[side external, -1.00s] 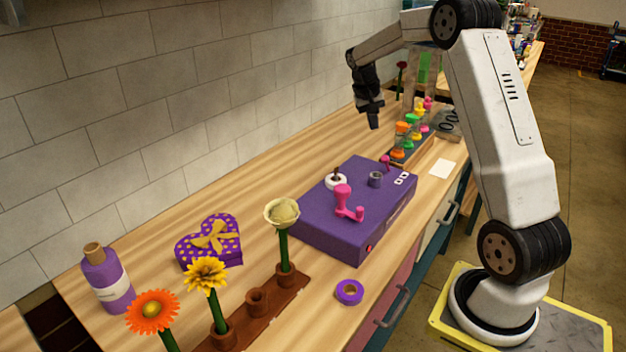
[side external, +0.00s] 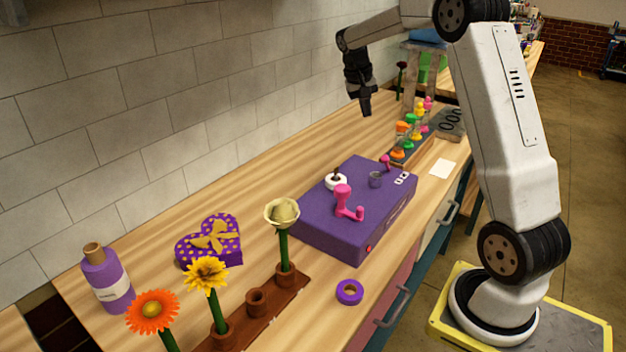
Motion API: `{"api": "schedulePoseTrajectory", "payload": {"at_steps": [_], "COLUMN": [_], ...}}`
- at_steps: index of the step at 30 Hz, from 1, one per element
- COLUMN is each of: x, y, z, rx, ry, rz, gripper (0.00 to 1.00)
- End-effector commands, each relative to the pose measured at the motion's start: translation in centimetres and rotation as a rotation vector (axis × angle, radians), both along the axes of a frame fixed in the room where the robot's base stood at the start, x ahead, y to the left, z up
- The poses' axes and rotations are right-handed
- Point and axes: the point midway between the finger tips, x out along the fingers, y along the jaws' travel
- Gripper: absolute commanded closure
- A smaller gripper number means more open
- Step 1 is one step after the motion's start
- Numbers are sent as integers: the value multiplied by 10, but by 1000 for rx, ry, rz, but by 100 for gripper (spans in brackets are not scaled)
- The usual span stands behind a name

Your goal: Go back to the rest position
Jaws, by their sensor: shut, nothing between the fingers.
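My gripper (side external: 366,110) is shut and empty. It points down above the far part of the wooden counter (side external: 300,180), beyond the purple machine (side external: 330,222) and left of the row of small coloured pieces. It touches nothing.
A brown flower rack (side external: 257,312) holds several flowers in front. Coloured pieces (side external: 411,124) stand behind the machine. A tiled wall (side external: 150,120) borders the counter.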

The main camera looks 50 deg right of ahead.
Motion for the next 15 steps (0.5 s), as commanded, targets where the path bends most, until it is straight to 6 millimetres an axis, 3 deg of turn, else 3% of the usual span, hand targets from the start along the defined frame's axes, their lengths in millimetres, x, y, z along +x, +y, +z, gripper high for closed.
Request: {"api": "schedulePoseTrajectory", "payload": {"at_steps": [8, 15], "x": [-6, -25], "y": [30, 78], "z": [-19, -49], "rx": [-5, -7], "ry": [22, 51], "rz": [124, 330], "gripper": [100, 100]}}
